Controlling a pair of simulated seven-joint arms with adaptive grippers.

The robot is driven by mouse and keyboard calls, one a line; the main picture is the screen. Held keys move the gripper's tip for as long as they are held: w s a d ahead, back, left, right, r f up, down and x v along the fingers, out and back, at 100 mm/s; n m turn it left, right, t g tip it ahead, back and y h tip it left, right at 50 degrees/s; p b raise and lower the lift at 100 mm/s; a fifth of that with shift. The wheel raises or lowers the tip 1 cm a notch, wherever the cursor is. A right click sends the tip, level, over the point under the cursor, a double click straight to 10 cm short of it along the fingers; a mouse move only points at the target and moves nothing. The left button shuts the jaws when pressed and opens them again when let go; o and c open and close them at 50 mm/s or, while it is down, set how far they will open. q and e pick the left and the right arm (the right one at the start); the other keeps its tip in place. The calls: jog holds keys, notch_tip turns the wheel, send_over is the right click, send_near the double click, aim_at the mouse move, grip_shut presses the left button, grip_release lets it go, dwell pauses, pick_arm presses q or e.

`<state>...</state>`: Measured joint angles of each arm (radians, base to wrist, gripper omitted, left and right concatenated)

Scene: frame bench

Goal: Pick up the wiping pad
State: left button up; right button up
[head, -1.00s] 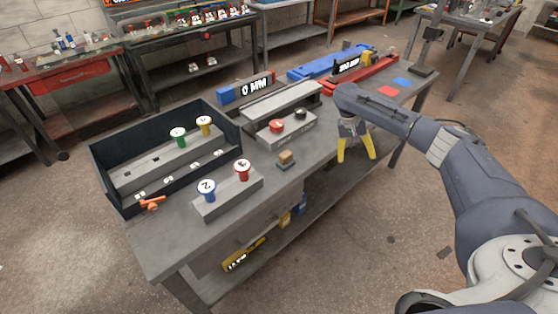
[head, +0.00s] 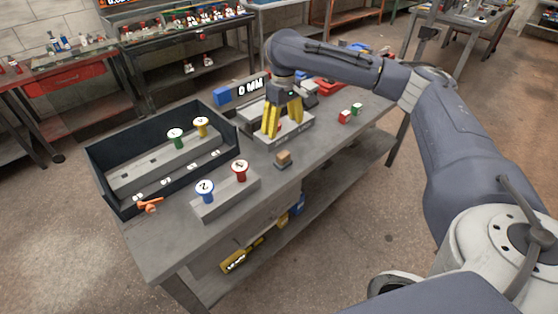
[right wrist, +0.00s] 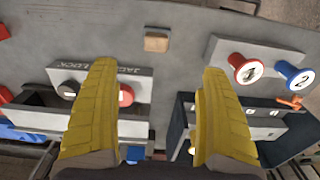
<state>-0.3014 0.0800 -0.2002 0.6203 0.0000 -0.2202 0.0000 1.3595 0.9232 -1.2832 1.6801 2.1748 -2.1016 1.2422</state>
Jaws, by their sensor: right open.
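The wiping pad appears to be the small tan block (head: 283,158) lying on the bench near its front edge. In the right wrist view it shows at the top centre (right wrist: 156,42), ahead of and between the fingertips, with clear distance. My right gripper (head: 271,134) is open and empty, with its yellow fingers pointing down in front of the jaw-lock block, behind and slightly left of the pad in the head view. Both fingers (right wrist: 160,72) show wide apart in the right wrist view. My left gripper is not in view.
A grey block with blue and red numbered knobs (head: 228,191) stands left of the pad. A dark open-topped box (head: 112,195) is farther left. The jaw-lock block (head: 297,131) is close to my fingers. Small red (head: 345,116) and green (head: 357,109) blocks lie right.

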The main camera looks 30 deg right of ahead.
aim_at(283, 155)
notch_tip(283, 155, down, 11)
jog(key=shift+w+d+f, duration=0.15)
jog(key=shift+f, duration=1.25)
jog(key=shift+w+d+f, duration=0.1)
jog(key=shift+d+f, duration=0.05)
jog(key=shift+f, duration=1.2)
jog(key=c, duration=1.4)
jog(key=shift+r, duration=0.1)
notch_tip(283, 155, up, 20)
